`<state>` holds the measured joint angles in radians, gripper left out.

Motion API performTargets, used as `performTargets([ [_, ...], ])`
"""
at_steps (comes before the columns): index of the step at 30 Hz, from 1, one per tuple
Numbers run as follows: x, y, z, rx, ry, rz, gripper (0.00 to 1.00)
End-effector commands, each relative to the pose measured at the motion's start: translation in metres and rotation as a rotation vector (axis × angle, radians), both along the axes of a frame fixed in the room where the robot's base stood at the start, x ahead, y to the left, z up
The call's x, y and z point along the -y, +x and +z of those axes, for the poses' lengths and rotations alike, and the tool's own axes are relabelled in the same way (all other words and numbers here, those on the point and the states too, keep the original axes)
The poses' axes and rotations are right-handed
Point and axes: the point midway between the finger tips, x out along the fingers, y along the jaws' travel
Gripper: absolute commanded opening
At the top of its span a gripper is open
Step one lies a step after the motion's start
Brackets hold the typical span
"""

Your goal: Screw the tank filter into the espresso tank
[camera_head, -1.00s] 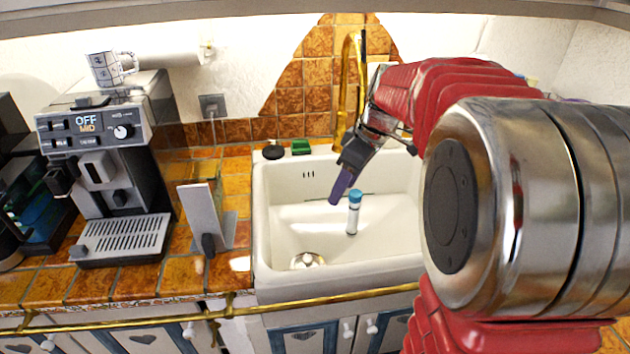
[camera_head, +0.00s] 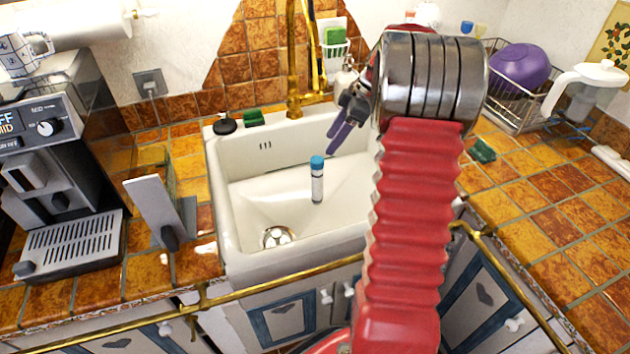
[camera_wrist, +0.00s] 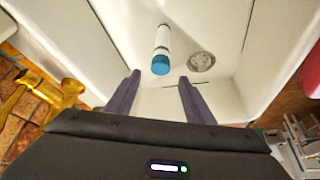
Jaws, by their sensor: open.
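The tank filter (camera_head: 317,182), a white cylinder with a blue cap, stands upright in the sink basin. In the wrist view, the filter (camera_wrist: 162,42) lies ahead of my gripper (camera_wrist: 160,80), its blue cap toward the gap between the dark purple fingers. My gripper is open and empty. In the head view, my gripper (camera_head: 338,138) hangs over the sink's back right, above and apart from the filter. What appears to be the espresso tank (camera_head: 160,212), a see-through box with a grey upright panel, stands on the counter between coffee machine and sink.
The sink (camera_head: 245,215) has a metal drain (camera_wrist: 201,61) beside the filter. A brass tap (camera_head: 293,60) rises behind it. The coffee machine (camera_head: 60,190) stands at left. A dish rack (camera_head: 515,105) and white-lidded jug (camera_head: 585,90) stand at right. The front right counter is clear.

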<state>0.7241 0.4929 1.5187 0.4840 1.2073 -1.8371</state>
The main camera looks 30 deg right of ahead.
Motion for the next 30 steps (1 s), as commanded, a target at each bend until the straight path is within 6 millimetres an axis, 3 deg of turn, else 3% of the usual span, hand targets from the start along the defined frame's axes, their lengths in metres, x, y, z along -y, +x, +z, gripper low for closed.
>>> performTargets([
  [14, -0.005, 0.003, -0.005, -0.002, 0.0, 0.003, 0.48],
  [30, -0.016, 0.01, -0.031, -0.002, 0.001, 0.004, 0.48],
])
